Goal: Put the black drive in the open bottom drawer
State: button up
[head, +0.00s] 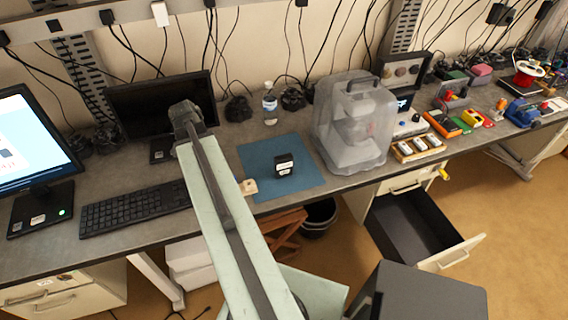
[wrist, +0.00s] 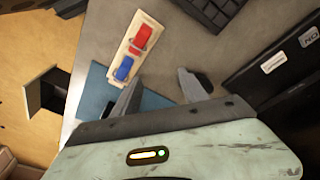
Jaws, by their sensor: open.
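The black drive (head: 285,165), a small dark block with a white label, stands on the blue mat (head: 256,158) on the workbench. I cannot make out the jaws in the head view.
A translucent covered machine (head: 352,125) stands right of the mat. A keyboard (head: 135,207) and monitors are at the left. A black bin (head: 320,216) is under the bench. Several small items line the bench's right side.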

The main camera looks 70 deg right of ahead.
jog(key=s+d+m+g, duration=0.1)
jog(key=s+d+m, duration=0.5)
jog(key=s+d, duration=0.6)
jog(key=m, duration=0.4)
send_over(285, 163)
jog(key=w+d, duration=0.1)
jog(key=w, duration=0.1)
jog(key=shift+s+r+g, duration=0.2)
jog(key=shift+s+g, duration=0.05)
jog(key=shift+g, duration=0.05)
jog(key=b+x, duration=0.5)
jog(key=a+b+x, duration=0.1)
jog(key=b+x, duration=0.2)
jog(key=shift+w+f, duration=0.15)
jog(key=shift+w, duration=0.2)
jog(key=shift+d, duration=0.1)
grip_shut()
